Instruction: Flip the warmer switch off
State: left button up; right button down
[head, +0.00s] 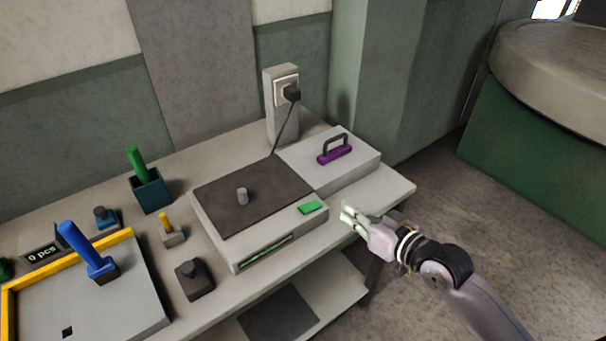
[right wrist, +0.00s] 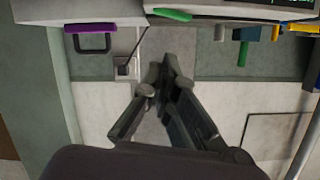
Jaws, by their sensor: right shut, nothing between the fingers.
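The warmer (head: 225,225) is a light grey box with a dark plate on top. A small grey knob stands on the plate. I cannot tell the switch's tilt. The switch also shows as a green strip in the right wrist view (right wrist: 172,15). My right gripper (head: 347,212) is shut and empty, just right of the switch and apart from it in the head view. Its closed fingers also show in the right wrist view (right wrist: 168,72). My left gripper is not in view.
Left are a teal holder (head: 150,191), a dark knobbed block (head: 194,279) and a yellow-edged tray (head: 140,290). Floor right of the table is open.

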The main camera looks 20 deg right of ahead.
jog(key=r, duration=0.2)
jog(key=p, duration=0.2)
send_over(310, 207)
jog(key=s+d, duration=0.1)
jog(key=shift+d+f, duration=0.1)
jog(key=shift+f, duration=0.7)
jog(key=f, duration=0.3)
jog(key=shift+s+a+y, duration=0.1)
jog(key=shift+a+y, duration=0.1)
jog(key=shift+y, duration=0.1)
jog(key=shift+s+a+f, duration=0.1)
jog(key=shift+s+f, duration=0.05)
jog(key=shift+f, duration=0.3)
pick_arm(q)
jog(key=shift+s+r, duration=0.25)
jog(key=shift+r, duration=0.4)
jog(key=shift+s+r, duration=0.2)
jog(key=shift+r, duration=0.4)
pick_arm(e)
jog(key=shift+f, duration=0.15)
